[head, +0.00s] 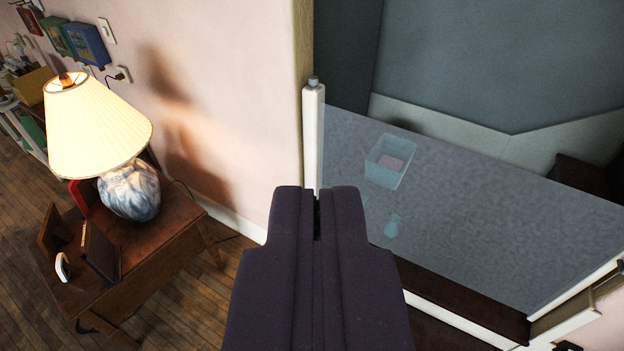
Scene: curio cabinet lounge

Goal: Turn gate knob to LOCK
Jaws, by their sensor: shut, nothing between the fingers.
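My gripper (317,200) points forward at the bottom middle of the picture, its two dark fingers shut together with only a thin slit between them. Just beyond its tips stands the white gate post (313,135), with a small grey knob (313,81) on top. The knob shows above my fingertips in the picture, with nothing gripping it. Which way the knob is turned cannot be told, and no LOCK mark is readable. The see-through gate panel (480,210) runs from the post to the right. My gripper hides the post's lower part.
A lit lamp (98,125) stands on a wooden side table (165,235) at left. A wall (225,80) borders the post on the left. A translucent bin (390,160) shows through the panel. White frame and metal fittings (585,315) are at lower right.

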